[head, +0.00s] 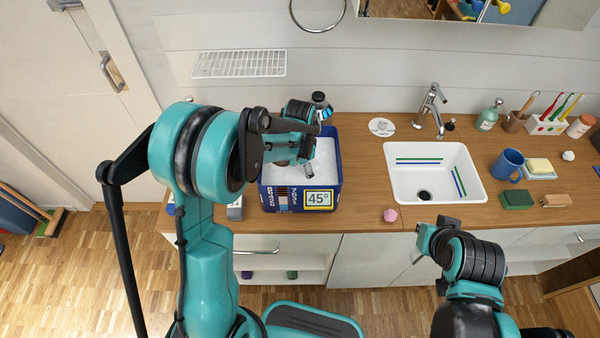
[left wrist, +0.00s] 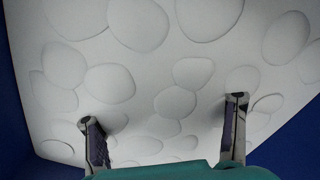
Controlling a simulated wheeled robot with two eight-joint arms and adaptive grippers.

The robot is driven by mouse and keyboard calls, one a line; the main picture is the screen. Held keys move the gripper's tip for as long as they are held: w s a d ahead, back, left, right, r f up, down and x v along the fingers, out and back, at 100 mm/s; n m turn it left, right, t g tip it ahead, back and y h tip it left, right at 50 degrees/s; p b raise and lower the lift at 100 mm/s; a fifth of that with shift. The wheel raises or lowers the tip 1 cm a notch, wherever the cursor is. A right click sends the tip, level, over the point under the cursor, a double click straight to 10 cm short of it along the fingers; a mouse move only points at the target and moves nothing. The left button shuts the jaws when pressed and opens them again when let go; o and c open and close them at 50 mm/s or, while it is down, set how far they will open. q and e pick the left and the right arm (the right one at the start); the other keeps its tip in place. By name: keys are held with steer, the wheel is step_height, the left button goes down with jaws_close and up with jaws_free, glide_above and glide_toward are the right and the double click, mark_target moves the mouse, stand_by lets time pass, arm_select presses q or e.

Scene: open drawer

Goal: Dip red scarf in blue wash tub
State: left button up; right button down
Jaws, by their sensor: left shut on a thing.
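The blue wash tub (head: 268,195), labelled 45°, stands on the wooden counter left of the sink, full of white suds (head: 327,160). My left gripper (head: 306,168) points down into the tub at its middle. In the left wrist view, suds (left wrist: 140,85) fill most of the picture between blue tub walls, and the tips of my left gripper (left wrist: 162,112) reach into them, set apart. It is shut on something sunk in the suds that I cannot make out. No red scarf shows in either view. My right gripper (head: 428,245) hangs in front of the counter; its jaws are unclear.
A white sink (head: 440,195) with a chrome tap (head: 430,110) lies right of the tub. A blue mug (head: 507,165), soap dish, green sponge (head: 517,200), brush and toothbrush holder stand further right. A pink lump (head: 390,215) lies near the counter's front edge.

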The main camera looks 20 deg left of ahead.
arm_select(q)
step_height(320, 180, up, 19)
steer(key=p, duration=1.3)
